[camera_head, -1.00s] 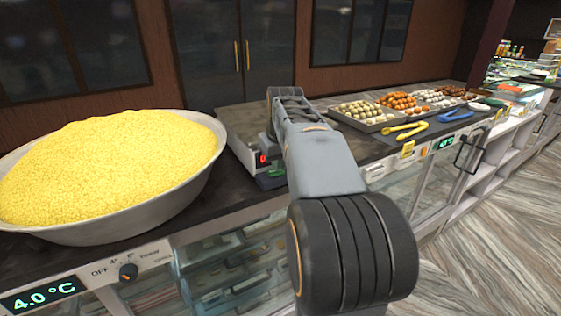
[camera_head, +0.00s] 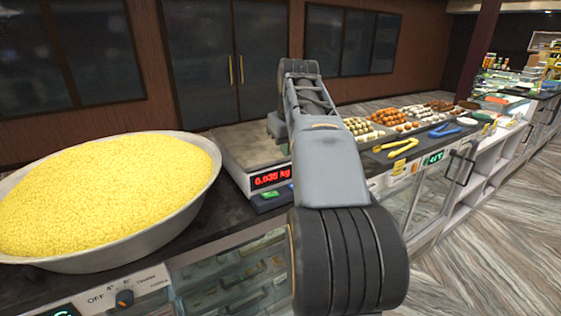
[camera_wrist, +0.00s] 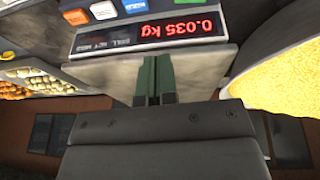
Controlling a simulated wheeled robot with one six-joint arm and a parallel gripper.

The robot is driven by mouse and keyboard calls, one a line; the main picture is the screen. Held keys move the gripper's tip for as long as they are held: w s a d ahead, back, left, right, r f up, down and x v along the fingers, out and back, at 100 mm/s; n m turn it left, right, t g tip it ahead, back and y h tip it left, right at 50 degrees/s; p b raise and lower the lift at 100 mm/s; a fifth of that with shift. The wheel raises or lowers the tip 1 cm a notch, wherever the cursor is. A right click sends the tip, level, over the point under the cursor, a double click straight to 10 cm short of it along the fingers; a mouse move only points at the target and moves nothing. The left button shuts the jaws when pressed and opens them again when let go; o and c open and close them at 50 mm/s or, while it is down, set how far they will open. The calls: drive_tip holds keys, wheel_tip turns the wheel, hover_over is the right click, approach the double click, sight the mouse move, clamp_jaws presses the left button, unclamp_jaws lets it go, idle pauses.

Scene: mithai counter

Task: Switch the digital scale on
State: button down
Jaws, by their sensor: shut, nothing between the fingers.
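The digital scale (camera_head: 226,150) stands on the counter, right of the big bowl, with a bare metal pan. Its red display (camera_head: 272,177) is lit and reads 0.035 kg. The display (camera_wrist: 150,33) also shows in the wrist view, upside down, with orange (camera_wrist: 75,17), white (camera_wrist: 103,10) and blue (camera_wrist: 133,5) keys beside it. My gripper (camera_wrist: 155,65) shows as two green fingers, shut and empty, over the pan and pointing toward the display. The fingertips look apart from the keys. In the head view my arm covers the scale's right side.
A large bowl of yellow grains (camera_head: 186,203) stands close on the scale's left. Sweets trays (camera_head: 375,138), yellow tongs (camera_head: 395,146) and blue tongs (camera_head: 445,130) lie to the right. The counter's front edge runs below the scale.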

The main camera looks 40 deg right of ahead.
drive_tip(key=shift+s+d+r, duration=0.15)
drive_tip(key=shift+s+r, duration=0.05)
drive_tip(key=shift+r, duration=0.3)
drive_tip(key=shift+s+d+r, duration=0.15)
drive_tip(key=shift+r, duration=0.3)
